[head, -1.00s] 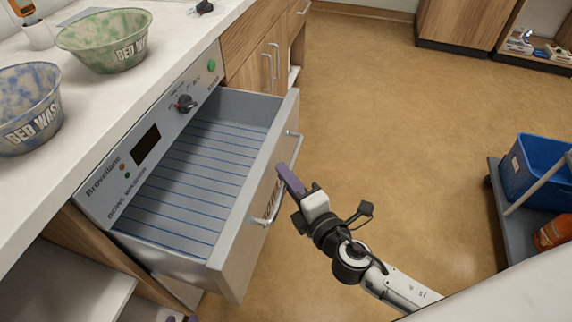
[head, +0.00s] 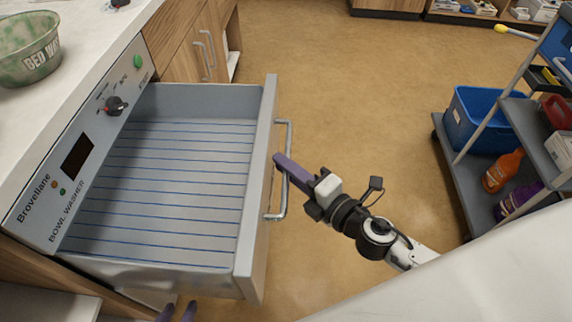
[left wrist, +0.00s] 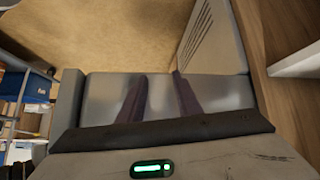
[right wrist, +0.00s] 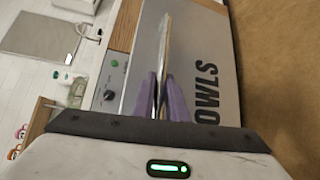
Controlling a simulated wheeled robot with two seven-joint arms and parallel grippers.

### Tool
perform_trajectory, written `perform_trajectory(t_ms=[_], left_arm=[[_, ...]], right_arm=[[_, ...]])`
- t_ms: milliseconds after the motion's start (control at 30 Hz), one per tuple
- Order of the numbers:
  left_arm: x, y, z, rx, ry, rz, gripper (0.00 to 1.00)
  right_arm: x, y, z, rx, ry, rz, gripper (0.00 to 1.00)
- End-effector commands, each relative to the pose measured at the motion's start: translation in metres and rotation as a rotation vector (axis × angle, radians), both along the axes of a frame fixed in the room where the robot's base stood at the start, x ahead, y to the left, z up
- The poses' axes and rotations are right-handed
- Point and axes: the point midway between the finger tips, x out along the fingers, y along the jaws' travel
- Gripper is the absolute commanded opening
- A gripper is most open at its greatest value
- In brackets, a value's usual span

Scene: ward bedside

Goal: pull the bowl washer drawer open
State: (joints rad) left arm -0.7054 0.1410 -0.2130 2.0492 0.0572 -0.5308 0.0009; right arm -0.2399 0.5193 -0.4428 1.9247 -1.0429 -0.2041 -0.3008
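The bowl washer (head: 68,190) has a grey panel under the counter, with a knob, a dark display and a green button. Its drawer (head: 250,200) is pulled far out and stands empty, with blue lines across its floor. My right gripper (head: 281,164) is at the handle (head: 288,140) on the drawer front. In the right wrist view its purple fingers (right wrist: 163,95) are closed around the handle bar, beside the letters OWLS. My left gripper (head: 178,312) is low at the bottom edge, beneath the drawer's near side. In the left wrist view its fingers (left wrist: 158,98) are apart and empty.
A green patterned bowl (head: 30,48) stands on the white counter (head: 75,60). A cart (head: 465,185) with a blue bin (head: 475,118) and bottles is at the right. Wooden cabinets (head: 190,55) adjoin the washer. The floor between drawer and cart is clear.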

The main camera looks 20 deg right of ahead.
Motion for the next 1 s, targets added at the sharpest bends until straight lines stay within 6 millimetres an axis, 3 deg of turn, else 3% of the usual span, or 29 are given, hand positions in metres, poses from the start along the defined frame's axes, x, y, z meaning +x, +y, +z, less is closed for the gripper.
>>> perform_trajectory(t_ms=[67, 467, 1000], left_arm=[[0.0, 0.0, 0.0, 0.001, 0.0, -0.001, 0.31], [0.001, 0.0, -0.001, 0.0, -0.003, 0.0, 0.31], [0.005, 0.0, -0.011, -0.008, -0.016, 0.002, 0.31]], right_arm=[[0.0, 0.0, 0.0, 0.0, 0.0, 0.001, 0.2], [-0.006, -0.002, 0.0, 0.001, 0.001, 0.0, 0.2], [-0.082, -0.029, 0.009, 0.003, 0.004, -0.002, 0.2]])
